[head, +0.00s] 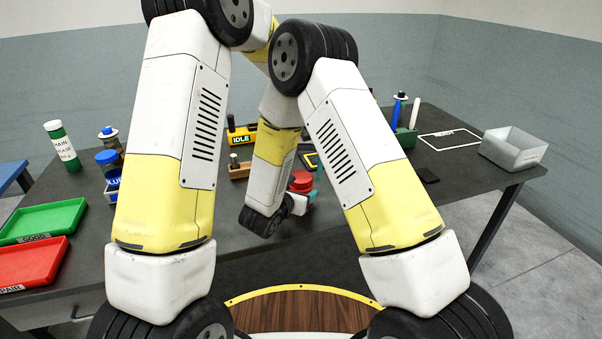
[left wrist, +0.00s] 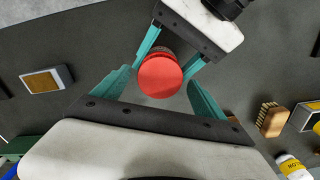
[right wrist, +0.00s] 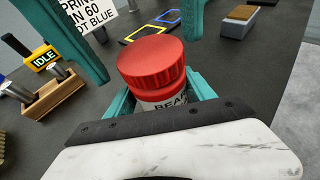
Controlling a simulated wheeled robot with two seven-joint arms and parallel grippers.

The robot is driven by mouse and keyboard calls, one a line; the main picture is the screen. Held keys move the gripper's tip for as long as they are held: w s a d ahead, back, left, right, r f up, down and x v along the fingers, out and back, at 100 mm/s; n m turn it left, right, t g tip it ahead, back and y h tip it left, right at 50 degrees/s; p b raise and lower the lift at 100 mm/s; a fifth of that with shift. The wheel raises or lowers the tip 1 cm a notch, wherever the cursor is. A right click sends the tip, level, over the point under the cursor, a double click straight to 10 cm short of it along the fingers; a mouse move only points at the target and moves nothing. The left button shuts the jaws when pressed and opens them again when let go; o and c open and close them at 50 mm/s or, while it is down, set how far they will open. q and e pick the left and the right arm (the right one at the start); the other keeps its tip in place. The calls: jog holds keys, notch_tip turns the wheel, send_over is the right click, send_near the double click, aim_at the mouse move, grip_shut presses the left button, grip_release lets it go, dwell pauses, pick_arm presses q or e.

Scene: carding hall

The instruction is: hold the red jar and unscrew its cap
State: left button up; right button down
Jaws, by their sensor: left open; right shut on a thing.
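The red jar has a ribbed red cap (right wrist: 150,62) and a white label with black letters (right wrist: 168,102); it also shows small in the head view (head: 301,182), partly behind my arm. My right gripper (right wrist: 160,96) is shut around the jar's body below the cap. The cap sits on top of the jar; how tight it is I cannot tell. My left gripper (left wrist: 160,77) is open, its teal fingers on either side of the cap, apart from it. In the right wrist view the left fingers show at the top, beyond the cap.
A wooden block with posts (right wrist: 52,95) and a yellow IDLE sign (right wrist: 43,58) stand near the jar. A green tray (head: 70,208) and a red tray (head: 62,262) lie at left. A grey bin (head: 535,158) stands at far right.

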pick_arm(q)
jog(key=shift+r, duration=2)
jog(key=shift+c, duration=0.4)
jog(key=m, duration=0.2)
jog(key=r+m, duration=0.1)
jog(key=m, duration=0.1)
jog(key=shift+r, duration=0.15)
jog(key=m, duration=0.1)
jog(key=r+m, duration=0.1)
jog(key=m, duration=0.1)
jog(key=r+m, duration=0.1)
jog(key=m, duration=0.1)
jog(key=shift+f, duration=0.55)
notch_tip(320, 180, down, 7)
jog(key=shift+r, duration=0.1)
